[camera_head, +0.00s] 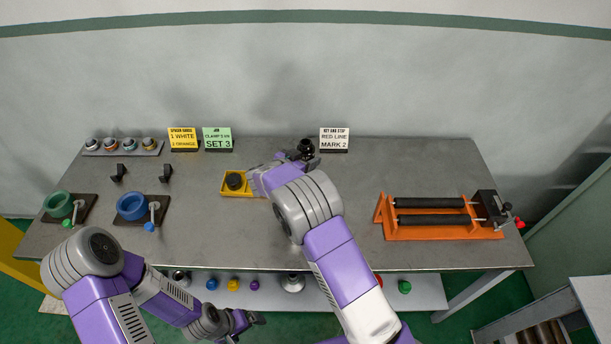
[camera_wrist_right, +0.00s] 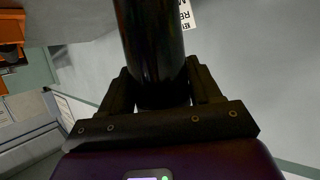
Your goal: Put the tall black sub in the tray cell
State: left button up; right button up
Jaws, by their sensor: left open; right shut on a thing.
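The tall black sub (camera_wrist_right: 152,45) is a dark, glossy cylinder filling the upper middle of the right wrist view. My right gripper (camera_wrist_right: 160,92) is shut on it, one finger on each side. In the head view the black piece (camera_head: 306,147) shows at the tip of my right gripper (camera_head: 302,157), near the back of the bench. A small yellow tray (camera_head: 223,190) sits left of that gripper, with a round black piece (camera_head: 234,181) in it. My left gripper (camera_head: 256,319) is open and empty, low in front of the bench.
Signs in yellow (camera_head: 183,139), green (camera_head: 217,139) and white (camera_head: 334,140) stand along the back. An orange roller stand (camera_head: 440,232) is at right.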

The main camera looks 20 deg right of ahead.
jog(key=shift+f+b, duration=0.5)
jog(key=shift+f, duration=2.15)
jog(key=shift+f, duration=0.1)
jog(key=o, duration=1.4)
jog(key=shift+f, duration=0.1)
jog(key=shift+r, duration=0.25)
jog(key=p+v, duration=0.2)
jog(key=v, duration=1)
jog(key=shift+s+f, duration=0.1)
jog(key=shift+f, duration=0.05)
